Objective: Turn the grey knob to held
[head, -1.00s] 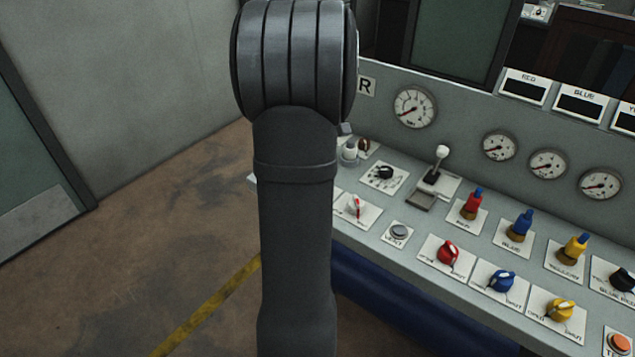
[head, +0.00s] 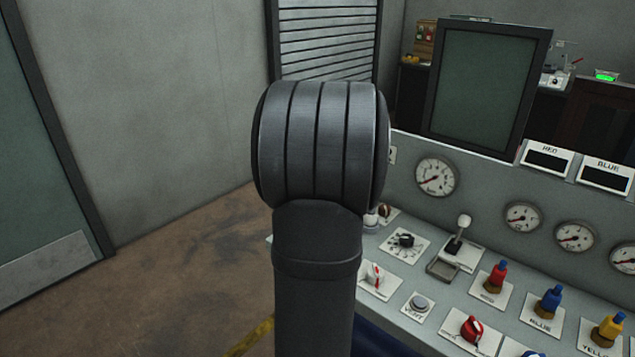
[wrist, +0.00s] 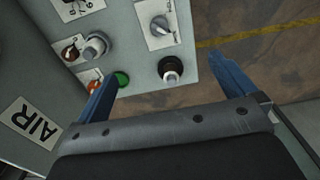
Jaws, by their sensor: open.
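In the wrist view, a grey knob (wrist: 160,26) sits on a white lettered plate near the top, beyond my fingers and apart from them. Its lettering is too small to read, so I cannot tell its setting. A rounder pale grey knob (wrist: 97,45) stands to its left. My gripper (wrist: 166,72) is open and empty, its two blue fingers wide apart, above the end of the console. In the head view, my arm hides the gripper and part of the console's left end. A whitish knob with a red mark (head: 375,275) shows just right of my arm there.
A black knob with a pale top (wrist: 171,70) stands between my fingers in the picture. A green button (wrist: 122,79) and an orange one (wrist: 95,87) lie by the left finger. A lever (head: 460,235) and red handle (head: 497,278) rise from the console. Floor is clear at left.

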